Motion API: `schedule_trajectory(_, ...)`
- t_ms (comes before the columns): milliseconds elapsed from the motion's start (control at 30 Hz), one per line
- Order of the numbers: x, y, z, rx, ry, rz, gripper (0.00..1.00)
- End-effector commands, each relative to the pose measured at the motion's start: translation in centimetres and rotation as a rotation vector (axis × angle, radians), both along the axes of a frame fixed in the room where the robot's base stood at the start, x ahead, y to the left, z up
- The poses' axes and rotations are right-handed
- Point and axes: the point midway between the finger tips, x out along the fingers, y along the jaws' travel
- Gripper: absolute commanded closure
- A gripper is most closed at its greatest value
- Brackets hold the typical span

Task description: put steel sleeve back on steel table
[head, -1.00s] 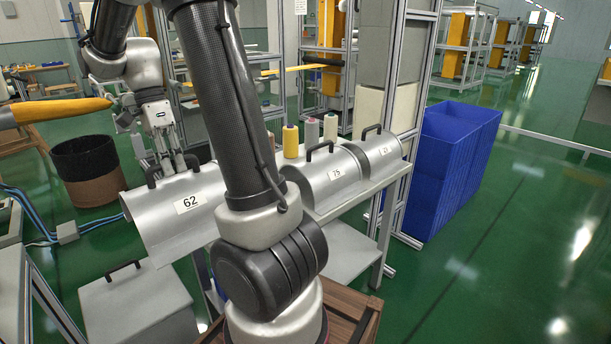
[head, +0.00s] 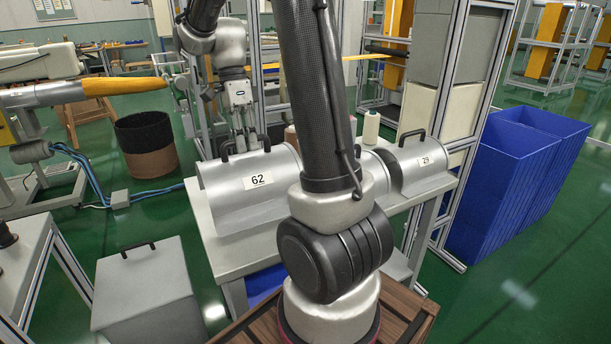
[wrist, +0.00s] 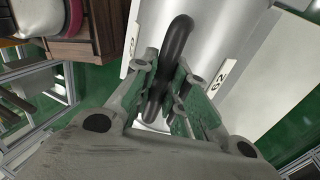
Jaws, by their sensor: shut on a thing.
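The steel sleeve (head: 222,202), a silver half-round shell marked 62, is at the left end of the steel table (head: 236,262). I cannot tell whether it touches the top. My gripper (head: 243,150) is shut on the sleeve's black handle (head: 265,146), with the handle's ends showing on both sides of the fingers. In the wrist view the fingers (wrist: 165,95) close around the dark handle (wrist: 178,40), and the sleeve (wrist: 222,22) lies beneath. My arm hides part of the table and the sleeve's right side.
Another sleeve marked 29 (head: 420,172) stands at the table's right, with one partly hidden behind my arm. Yarn cones (head: 371,127) stand behind. Blue bins (head: 500,190) are at the right. A grey box (head: 145,290) and a dark basket (head: 147,145) are at the left.

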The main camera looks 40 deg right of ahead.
Motion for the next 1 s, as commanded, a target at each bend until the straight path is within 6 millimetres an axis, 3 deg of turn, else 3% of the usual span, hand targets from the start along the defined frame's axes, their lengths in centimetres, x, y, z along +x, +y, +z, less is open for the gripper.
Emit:
schedule_trajectory(333,-0.1,0.0,-5.1,0.0,0.003,0.0,1.0)
schedule_trajectory(567,0.0,0.0,-6.9,0.0,0.002,0.0,1.0)
schedule_trajectory(767,-0.1,0.0,-9.6,0.0,0.003,0.0,1.0)
schedule_trajectory(1000,0.0,0.0,-9.9,0.0,-0.001,0.0,1.0)
